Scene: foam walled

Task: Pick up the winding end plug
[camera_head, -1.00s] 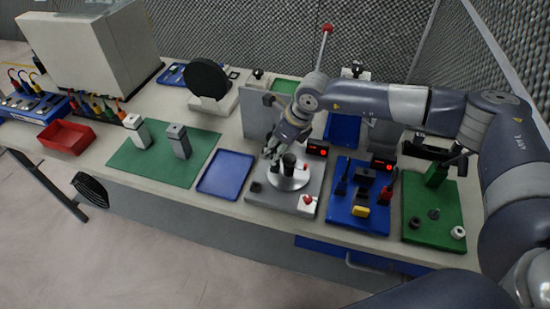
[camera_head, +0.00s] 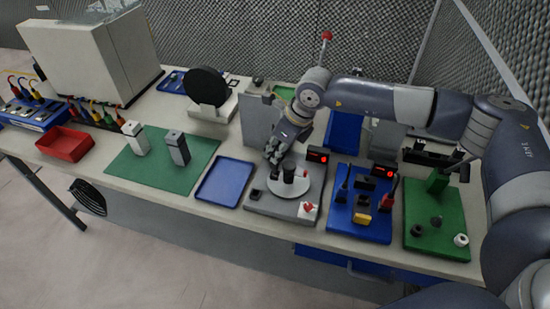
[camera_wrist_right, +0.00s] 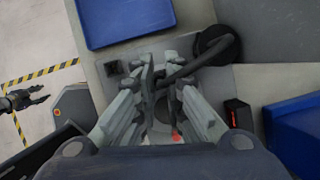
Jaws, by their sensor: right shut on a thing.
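My right gripper (camera_head: 274,158) is over the grey fixture with the round white disc (camera_head: 273,186). In the wrist view its fingers (camera_wrist_right: 160,78) are closed around the end of a dark grey cable, which I take to be the winding end plug (camera_wrist_right: 165,80). The fingers mostly hide it.
An empty blue tray (camera_head: 224,182) lies left of the fixture. A blue board (camera_head: 343,217) with small parts and a green board (camera_head: 455,240) stand to the right.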

